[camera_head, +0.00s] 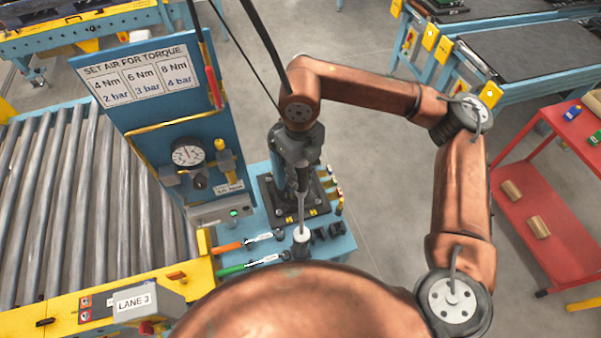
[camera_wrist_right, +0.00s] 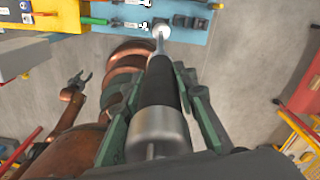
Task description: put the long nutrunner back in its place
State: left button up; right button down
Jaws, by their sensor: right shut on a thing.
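My right gripper (camera_head: 298,160) hangs over the blue bench in the head view. It is shut on the long nutrunner (camera_head: 302,208), which points down with its thin shaft. In the right wrist view the green fingers of the right gripper (camera_wrist_right: 160,95) lie on both sides of the nutrunner's black grip (camera_wrist_right: 158,82), with a silver end (camera_wrist_right: 158,132) near the camera. The shaft tip meets a pale round piece (camera_head: 301,235); I cannot tell whether it belongs to the tool or the bench. My left gripper (camera_wrist_right: 79,82) looks open and empty in the right wrist view.
The blue bench (camera_head: 338,246) carries a black plate fixture (camera_head: 315,206), small black blocks (camera_head: 327,232) and orange and green handled tools (camera_head: 230,268). The torque board (camera_head: 137,75) and gauge (camera_head: 187,156) stand left. A roller conveyor (camera_head: 80,215) lies beyond; a red cart (camera_head: 550,200) stands right.

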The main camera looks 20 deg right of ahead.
jog(key=shift+f+b, duration=1.25)
jog(key=shift+f, duration=0.5)
dwell(0.6)
jog(key=c, duration=1.5)
grip_release()
jog(key=shift+o, duration=0.2)
notch_tip(320, 180, up, 12)
